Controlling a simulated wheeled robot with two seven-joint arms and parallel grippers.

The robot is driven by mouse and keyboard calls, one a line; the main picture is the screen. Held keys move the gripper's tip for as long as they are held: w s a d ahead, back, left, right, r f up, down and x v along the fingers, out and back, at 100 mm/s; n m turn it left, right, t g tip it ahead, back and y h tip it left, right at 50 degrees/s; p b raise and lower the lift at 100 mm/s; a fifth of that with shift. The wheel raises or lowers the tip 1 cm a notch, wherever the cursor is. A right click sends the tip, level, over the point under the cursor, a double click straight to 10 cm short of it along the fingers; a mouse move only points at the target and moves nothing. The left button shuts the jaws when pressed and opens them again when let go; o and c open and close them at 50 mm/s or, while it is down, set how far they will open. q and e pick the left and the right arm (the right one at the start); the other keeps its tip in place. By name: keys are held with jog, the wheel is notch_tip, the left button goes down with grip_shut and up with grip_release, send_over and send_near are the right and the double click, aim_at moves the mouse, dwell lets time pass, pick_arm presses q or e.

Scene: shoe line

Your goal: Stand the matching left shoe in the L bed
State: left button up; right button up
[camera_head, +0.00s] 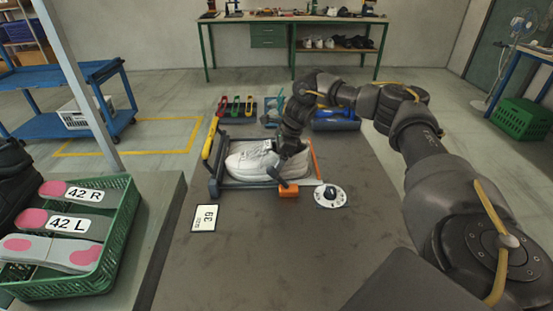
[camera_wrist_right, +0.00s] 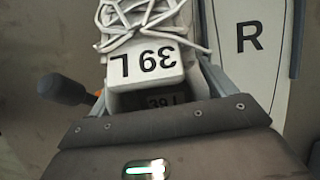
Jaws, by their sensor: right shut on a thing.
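A white lace-up shoe (camera_head: 255,158) is at the dark-framed fixture (camera_head: 216,184) on the bench, toe to the left. In the right wrist view the tongue tag of the shoe (camera_wrist_right: 146,66) reads 39 L, upside down, and a second 39 L mark shows inside the collar. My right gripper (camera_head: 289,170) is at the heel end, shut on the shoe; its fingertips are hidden. The R bed (camera_wrist_right: 249,75), a white plate, lies bare beside the shoe. The L bed is hidden, and I cannot tell whether the sole touches it. My left gripper is out of view.
A card (camera_head: 204,218) reading 39 lies in front of the fixture, with a round dial (camera_head: 330,196) to its right. A green crate (camera_head: 122,236) of insoles marked 42 R and 42 L stands left. The front of the bench is clear.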

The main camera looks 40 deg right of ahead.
dwell(0.3)
jog(key=o, duration=1.1)
jog(key=shift+r, duration=0.1)
